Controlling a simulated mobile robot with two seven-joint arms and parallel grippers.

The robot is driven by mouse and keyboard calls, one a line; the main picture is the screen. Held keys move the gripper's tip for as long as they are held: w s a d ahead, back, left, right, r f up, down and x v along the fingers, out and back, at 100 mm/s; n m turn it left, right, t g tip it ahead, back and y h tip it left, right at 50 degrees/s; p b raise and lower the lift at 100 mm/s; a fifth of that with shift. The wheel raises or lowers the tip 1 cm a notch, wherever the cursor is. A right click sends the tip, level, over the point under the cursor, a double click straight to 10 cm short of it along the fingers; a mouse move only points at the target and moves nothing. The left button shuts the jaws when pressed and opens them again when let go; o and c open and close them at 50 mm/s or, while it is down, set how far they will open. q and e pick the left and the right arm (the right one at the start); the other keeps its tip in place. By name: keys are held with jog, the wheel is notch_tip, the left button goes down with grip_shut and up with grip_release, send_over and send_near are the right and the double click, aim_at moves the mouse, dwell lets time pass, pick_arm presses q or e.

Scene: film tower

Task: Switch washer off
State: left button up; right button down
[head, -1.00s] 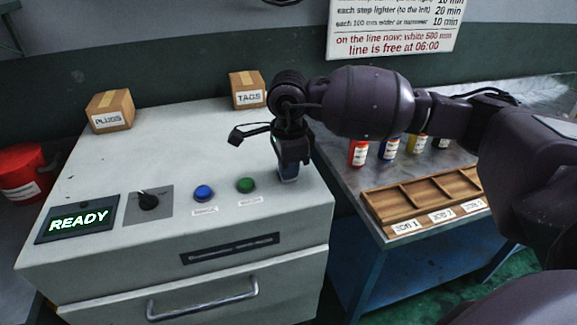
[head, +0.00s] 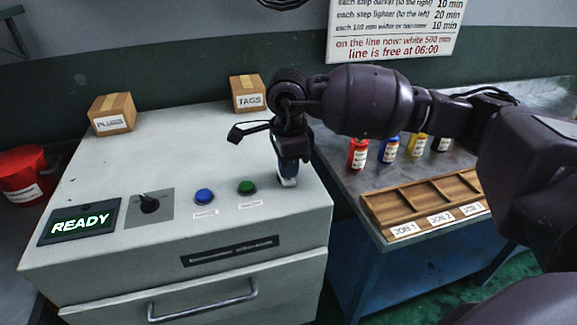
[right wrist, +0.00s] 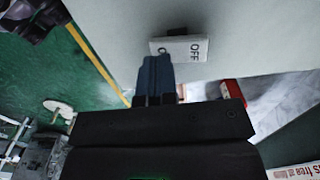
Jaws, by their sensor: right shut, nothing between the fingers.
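The machine, a pale grey cabinet (head: 110,170), has a lit READY display (head: 80,222), a black knob (head: 149,203), a blue button (head: 204,196) and a green button (head: 246,187) on top. My right gripper (head: 288,178) points down at its right front top, shut and empty. In the right wrist view a white plate reading OFF (right wrist: 193,48) lies on a pale surface. My shut blue-grey fingers (right wrist: 155,62) are at its left end and partly cover its lettering; I cannot tell whether they touch it. My left gripper is out of view.
Boxes labelled PLUGS (head: 112,113) and TAGS (head: 247,93) stand at the machine's back. A red bucket (head: 25,175) is at left. At right, a table holds a wooden tray (head: 375,205) and several coloured bottles (head: 388,149). A drawer handle (head: 203,302) projects in front.

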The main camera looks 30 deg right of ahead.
jog(key=r+p, duration=0.1)
jog(key=r, duration=0.1)
jog(key=r+p, duration=0.1)
jog(key=r, duration=0.1)
jog(key=shift+s+r, duration=0.2)
jog(key=shift+r, duration=0.1)
notch_tip(320, 180, up, 3)
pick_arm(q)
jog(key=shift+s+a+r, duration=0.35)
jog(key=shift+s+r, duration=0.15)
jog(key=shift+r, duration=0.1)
pick_arm(e)
notch_tip(320, 180, up, 6)
send_over(290, 181)
jog(key=s, duration=0.2)
jog(key=shift+w+a+r, duration=0.1)
jog(key=shift+w+a, duration=0.15)
jog(key=shift+a, duration=0.05)
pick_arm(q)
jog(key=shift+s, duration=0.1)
